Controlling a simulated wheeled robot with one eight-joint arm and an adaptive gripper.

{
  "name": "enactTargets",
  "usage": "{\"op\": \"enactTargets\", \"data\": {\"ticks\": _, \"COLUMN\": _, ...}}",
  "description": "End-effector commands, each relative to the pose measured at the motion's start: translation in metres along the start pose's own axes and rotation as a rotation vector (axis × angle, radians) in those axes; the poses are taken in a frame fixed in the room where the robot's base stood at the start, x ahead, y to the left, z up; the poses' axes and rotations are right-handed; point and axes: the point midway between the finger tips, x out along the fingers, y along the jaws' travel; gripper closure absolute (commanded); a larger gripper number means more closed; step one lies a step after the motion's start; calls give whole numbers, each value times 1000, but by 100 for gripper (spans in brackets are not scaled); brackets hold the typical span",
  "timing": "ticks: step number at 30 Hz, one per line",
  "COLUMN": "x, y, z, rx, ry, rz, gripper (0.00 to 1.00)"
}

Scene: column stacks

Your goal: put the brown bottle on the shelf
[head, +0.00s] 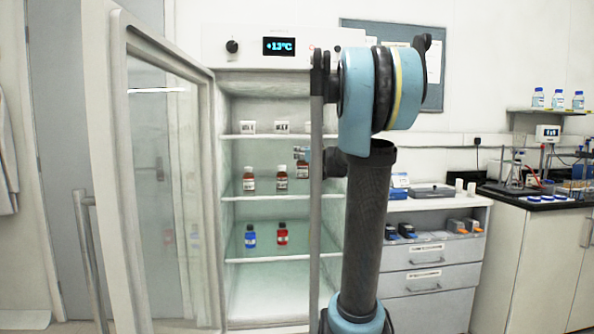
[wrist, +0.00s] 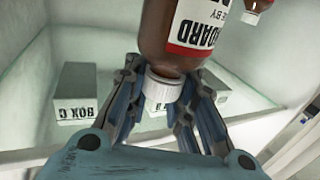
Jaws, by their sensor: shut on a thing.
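The brown bottle (wrist: 185,30) has a white label with a red band and a white ribbed cap. In the wrist view my gripper (wrist: 163,88) is shut on it around the cap, and the bottle's lower part runs out of the picture. In the head view the held bottle (head: 302,169) hangs at the right side of the open cabinet, level with the middle shelf (head: 265,198). My arm hides part of the gripper and the cabinet's right side there. I cannot tell whether the bottle touches the shelf.
Two similar brown bottles (head: 249,180) (head: 281,178) stand on the middle shelf. White boxes (head: 248,127) sit on the shelf above; a blue bottle (head: 250,237) and a red bottle (head: 283,234) stand below. The open glass door (head: 155,180) is at the left.

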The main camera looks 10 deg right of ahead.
Motion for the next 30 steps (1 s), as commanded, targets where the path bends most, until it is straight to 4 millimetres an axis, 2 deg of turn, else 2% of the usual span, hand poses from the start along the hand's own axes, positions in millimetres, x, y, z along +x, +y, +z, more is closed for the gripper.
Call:
{"op": "enactTargets", "data": {"ticks": 20, "x": 106, "y": 43, "z": 0, "rx": 0, "ry": 0, "rz": -2, "gripper": 100}}
{"op": "enactTargets", "data": {"ticks": 24, "x": 105, "y": 43, "z": 20, "rx": 0, "ry": 0, "rz": -1, "gripper": 100}}
{"op": "enactTargets", "data": {"ticks": 30, "x": 105, "y": 43, "z": 32, "rx": 0, "ry": 0, "rz": -1, "gripper": 100}}
